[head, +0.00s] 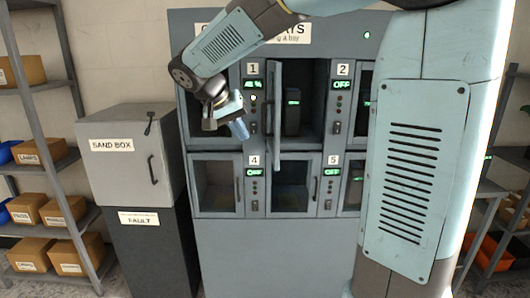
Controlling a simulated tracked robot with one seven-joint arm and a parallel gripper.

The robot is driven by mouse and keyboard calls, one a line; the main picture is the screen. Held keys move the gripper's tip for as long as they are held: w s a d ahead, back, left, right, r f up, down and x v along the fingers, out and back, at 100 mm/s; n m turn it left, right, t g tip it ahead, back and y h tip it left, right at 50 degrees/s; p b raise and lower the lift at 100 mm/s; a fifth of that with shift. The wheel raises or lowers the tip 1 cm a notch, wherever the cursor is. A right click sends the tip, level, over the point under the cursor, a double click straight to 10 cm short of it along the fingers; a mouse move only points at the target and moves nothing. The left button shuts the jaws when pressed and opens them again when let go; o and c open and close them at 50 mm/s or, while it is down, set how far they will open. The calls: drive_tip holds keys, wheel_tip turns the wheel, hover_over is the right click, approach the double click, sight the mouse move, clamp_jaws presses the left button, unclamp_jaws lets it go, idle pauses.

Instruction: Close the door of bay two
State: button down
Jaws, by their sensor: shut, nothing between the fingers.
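The bay cabinet (290,250) stands ahead with numbered bays in two visible rows. The bay two door (275,100) stands open, swung outward and seen nearly edge-on at the left side of its opening. Inside bay two is a dark upright unit (292,115) with a small green light. The "2" label (343,69) and a panel reading OFF (342,86) are right of the opening. My gripper (240,128) is shut and empty, left of the open door and in front of the bay one area. The picture does not show any contact with the door.
A grey sand box (128,170) on a dark stand marked FAULT is left of the cabinet. Shelving with cardboard boxes (45,150) stands far left, and more shelves (500,200) stand at right. My own arm hides the cabinet's right side.

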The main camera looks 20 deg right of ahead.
drive_tip(key=w+a, duration=0.1)
approach(274, 161)
wheel_tip(274, 161, down, 4)
drive_tip(key=w+a, duration=0.2)
drive_tip(key=shift+s+d, duration=0.1)
drive_tip(key=shift+d, duration=0.95)
drive_tip(key=shift+s+d, duration=0.15)
drive_tip(key=shift+d, duration=0.9)
